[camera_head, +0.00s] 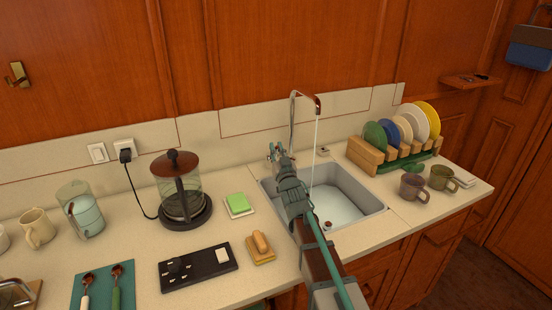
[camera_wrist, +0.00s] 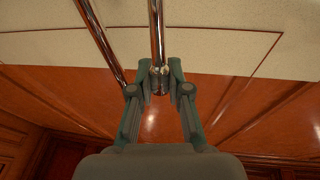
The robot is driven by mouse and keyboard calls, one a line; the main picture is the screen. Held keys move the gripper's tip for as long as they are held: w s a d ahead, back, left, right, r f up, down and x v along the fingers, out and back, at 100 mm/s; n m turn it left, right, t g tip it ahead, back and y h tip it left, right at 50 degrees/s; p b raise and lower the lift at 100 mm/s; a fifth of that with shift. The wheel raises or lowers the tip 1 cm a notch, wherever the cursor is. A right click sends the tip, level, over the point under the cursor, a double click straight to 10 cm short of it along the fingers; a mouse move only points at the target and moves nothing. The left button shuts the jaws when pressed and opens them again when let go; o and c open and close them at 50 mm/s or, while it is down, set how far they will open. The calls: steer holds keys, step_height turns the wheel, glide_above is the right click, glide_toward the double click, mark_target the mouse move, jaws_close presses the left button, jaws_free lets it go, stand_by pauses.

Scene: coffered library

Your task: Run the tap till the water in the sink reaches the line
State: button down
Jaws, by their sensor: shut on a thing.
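The tap (camera_head: 293,115) rises behind the sink (camera_head: 378,212) and curves to the right. A thin stream of water (camera_head: 315,150) falls from its spout into the basin. Pale water (camera_head: 345,205) seems to lie in the bottom; I cannot make out its exact level or the line. A small reddish-brown round thing shows near the basin's front. My gripper (camera_head: 277,152) is at the sink's back left, beside the tap. In the wrist view my gripper (camera_wrist: 159,88) is shut on a chrome rod (camera_wrist: 157,40), seemingly the tap's lever. A second chrome pipe (camera_wrist: 100,40) runs to its left.
A dish rack (camera_head: 380,160) with several plates and two mugs (camera_head: 413,187) stand right of the sink. To the left are a green sponge (camera_head: 238,203), a brush (camera_head: 261,243), a black power strip (camera_head: 198,268) and a French press (camera_head: 182,190). My arm crosses the sink's left front.

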stand_by(0.3)
steer(key=c, duration=1.1)
jaws_free()
steer(key=shift+s+d, duration=0.1)
steer(key=shift+s, duration=0.1)
steer(key=shift+s+d+f, duration=0.15)
steer(key=shift+s+f, duration=0.05)
steer(key=shift+s, duration=0.35)
steer(key=r+v, duration=0.1)
steer(key=v, duration=0.3)
steer(key=r+v, duration=0.1)
steer(key=v, duration=0.3)
steer(key=r+v, duration=0.1)
steer(key=v, duration=0.4)
steer(key=shift+s+d, duration=0.15)
steer(key=shift+s, duration=0.25)
